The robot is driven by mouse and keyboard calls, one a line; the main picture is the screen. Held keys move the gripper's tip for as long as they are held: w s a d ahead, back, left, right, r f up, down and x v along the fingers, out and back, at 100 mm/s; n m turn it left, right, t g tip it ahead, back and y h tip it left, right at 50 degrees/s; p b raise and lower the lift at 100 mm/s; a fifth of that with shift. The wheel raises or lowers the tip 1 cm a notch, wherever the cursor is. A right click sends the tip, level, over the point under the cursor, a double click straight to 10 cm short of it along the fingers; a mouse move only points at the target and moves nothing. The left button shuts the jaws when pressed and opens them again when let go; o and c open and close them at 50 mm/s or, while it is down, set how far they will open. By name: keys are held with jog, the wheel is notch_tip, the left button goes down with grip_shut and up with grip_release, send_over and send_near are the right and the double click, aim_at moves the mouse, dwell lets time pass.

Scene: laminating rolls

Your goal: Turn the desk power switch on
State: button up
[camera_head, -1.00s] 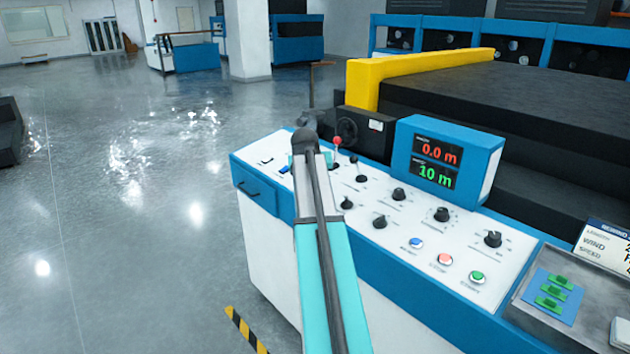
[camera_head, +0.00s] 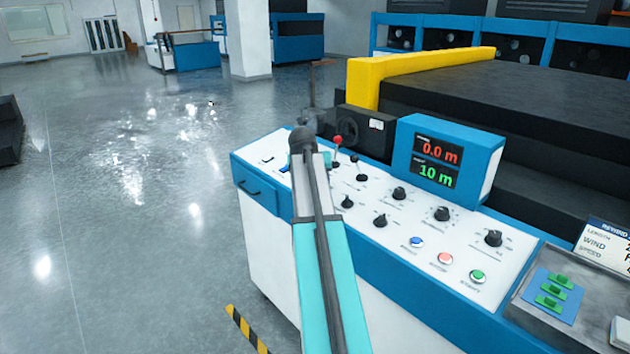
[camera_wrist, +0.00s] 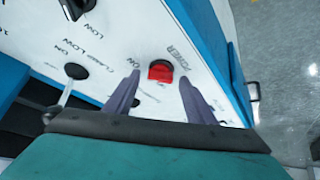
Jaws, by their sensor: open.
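The power switch (camera_wrist: 160,72) shows in the wrist view as a small red rocker on the white desk panel (camera_wrist: 118,32), beside the printed words POWER and ON. My gripper (camera_wrist: 159,78) is open and empty. Its two grey fingers point at the panel, one on either side of the red switch in the picture. I cannot tell whether the fingertips touch the panel, or which way the rocker is set. In the head view my arm hides the fingers and I cannot make out the red switch, near the left end of the desk (camera_head: 257,195).
A lever with a red knob (camera_head: 337,140) and a black-knobbed lever (camera_head: 361,176) stand just right of my arm. Several black dials and coloured buttons fill the panel further right. A blue display box (camera_head: 448,158) rises behind them. Open floor lies to the left.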

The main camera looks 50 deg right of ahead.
jog(key=shift+r, duration=0.1)
jog(key=v, duration=1.3)
jog(key=shift+a+r+b, duration=0.2)
jog(key=shift+b, duration=0.25)
jog(key=shift+s, duration=0.15)
jog(key=shift+a, duration=0.1)
